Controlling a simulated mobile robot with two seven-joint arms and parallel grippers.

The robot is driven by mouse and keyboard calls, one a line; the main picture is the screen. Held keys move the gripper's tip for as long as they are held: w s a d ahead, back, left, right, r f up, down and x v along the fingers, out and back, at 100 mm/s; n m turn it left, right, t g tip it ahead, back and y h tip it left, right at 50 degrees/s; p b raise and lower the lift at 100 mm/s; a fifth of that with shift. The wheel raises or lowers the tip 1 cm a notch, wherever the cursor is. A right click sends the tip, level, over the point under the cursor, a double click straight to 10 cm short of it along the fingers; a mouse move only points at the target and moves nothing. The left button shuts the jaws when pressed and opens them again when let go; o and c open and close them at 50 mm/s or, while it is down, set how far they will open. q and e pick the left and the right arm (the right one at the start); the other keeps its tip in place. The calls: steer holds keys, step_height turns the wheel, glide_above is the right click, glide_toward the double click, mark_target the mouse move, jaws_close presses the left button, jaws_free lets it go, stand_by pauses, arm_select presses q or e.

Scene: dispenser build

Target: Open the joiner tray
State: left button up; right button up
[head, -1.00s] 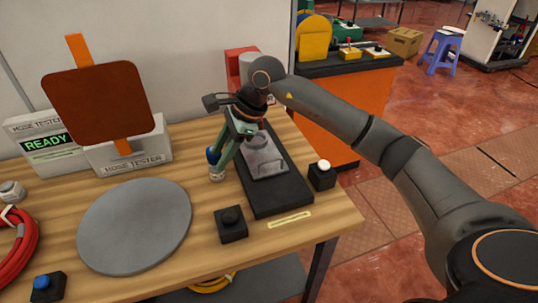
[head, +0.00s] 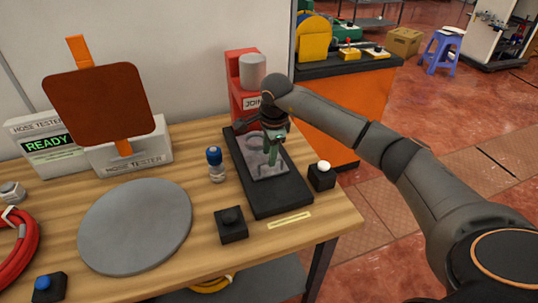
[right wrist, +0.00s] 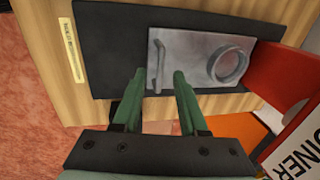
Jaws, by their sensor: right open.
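The joiner tray is a grey metal plate (head: 256,167) on a long black base (head: 280,203) in front of the red joiner (head: 236,92). In the right wrist view the tray (right wrist: 190,48) shows a bar handle (right wrist: 158,60) at its left end and a round ring (right wrist: 229,66) to the right. My right gripper (head: 272,160) is over the tray with green fingers pointing down. In the right wrist view the right gripper (right wrist: 158,74) is open and empty, its fingertips on either side of the handle's line; whether they touch it I cannot tell. My left gripper is out of view.
A blue-capped bottle (head: 216,165) stands left of the base. A grey round plate (head: 135,226) and the hose tester (head: 130,150) are further left.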

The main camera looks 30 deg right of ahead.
steer(key=shift+w+f, duration=0.15)
steer(key=shift+f, duration=0.65)
steer(key=shift+c, duration=0.3)
jaws_close()
stand_by(0.6)
